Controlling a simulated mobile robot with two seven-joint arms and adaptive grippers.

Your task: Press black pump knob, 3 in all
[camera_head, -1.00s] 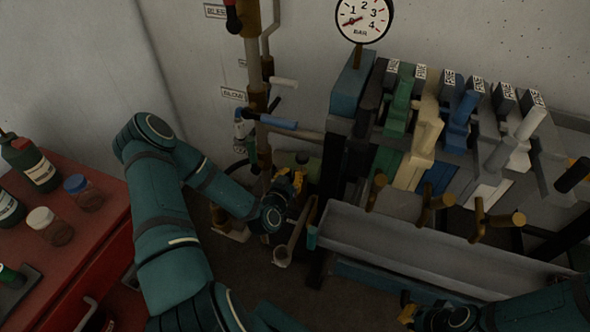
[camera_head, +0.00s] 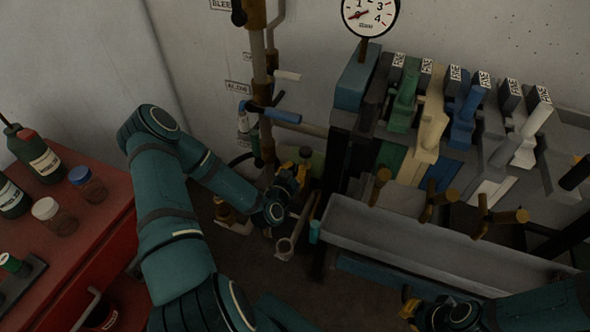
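My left gripper (camera_head: 297,172), with yellow-brown fingers, is low behind the left end of the long grey trough. A small dark knob (camera_head: 305,152) on an olive-green body shows just behind its fingers. I cannot tell for certain whether this is the black pump knob, or whether the fingers touch it. My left forearm and wrist hide part of the area. My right gripper (camera_head: 408,309) is at the bottom, in front of the trough, away from that knob. Both grippers are small and dark, and their finger gaps cannot be made out.
A row of coloured levers (camera_head: 463,118) stands above the grey trough (camera_head: 430,240). Brown T-handles (camera_head: 440,205) stick out over the trough. A pipe with a blue handle (camera_head: 283,115) rises behind my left wrist. A red cabinet (camera_head: 100,235) with bottles is at the left.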

